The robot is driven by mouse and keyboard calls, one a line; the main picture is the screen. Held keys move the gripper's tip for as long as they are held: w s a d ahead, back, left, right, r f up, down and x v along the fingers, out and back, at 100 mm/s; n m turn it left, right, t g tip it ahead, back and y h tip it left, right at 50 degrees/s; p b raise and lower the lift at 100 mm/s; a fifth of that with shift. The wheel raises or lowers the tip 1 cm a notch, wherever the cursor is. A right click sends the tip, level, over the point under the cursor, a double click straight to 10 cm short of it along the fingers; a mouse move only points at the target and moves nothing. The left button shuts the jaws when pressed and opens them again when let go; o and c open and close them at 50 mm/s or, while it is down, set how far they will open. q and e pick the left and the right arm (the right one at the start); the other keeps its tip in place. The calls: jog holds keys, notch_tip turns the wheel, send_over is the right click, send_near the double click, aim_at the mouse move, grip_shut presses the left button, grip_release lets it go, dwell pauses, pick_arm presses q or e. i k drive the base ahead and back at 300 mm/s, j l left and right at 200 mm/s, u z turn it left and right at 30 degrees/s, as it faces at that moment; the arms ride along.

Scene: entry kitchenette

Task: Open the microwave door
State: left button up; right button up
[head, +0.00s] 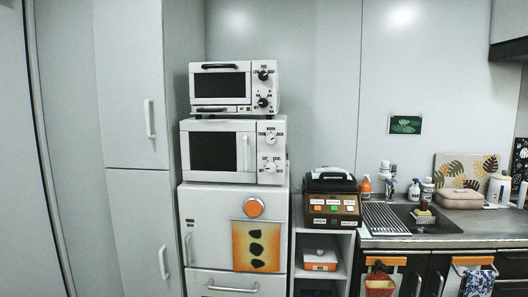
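The microwave (230,151) is white with a dark door window, a vertical handle (246,152) at the door's right side and two knobs at the far right. Its door looks shut. It stands on top of a white fridge (205,218). A smaller white toaster oven (222,87) with a dark window and a horizontal top handle sits on the microwave. Neither of my grippers shows in the head view.
A tall white cabinet (134,133) stands left of the fridge. To the right, a shelf holds a brown and black appliance (332,205). Further right is a counter (450,241) with a sink, bottles and towels hanging below.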

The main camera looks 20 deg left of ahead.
aim_at(212, 151)
jog(key=i+l+u, duration=0.15)
jog(key=i, duration=1)
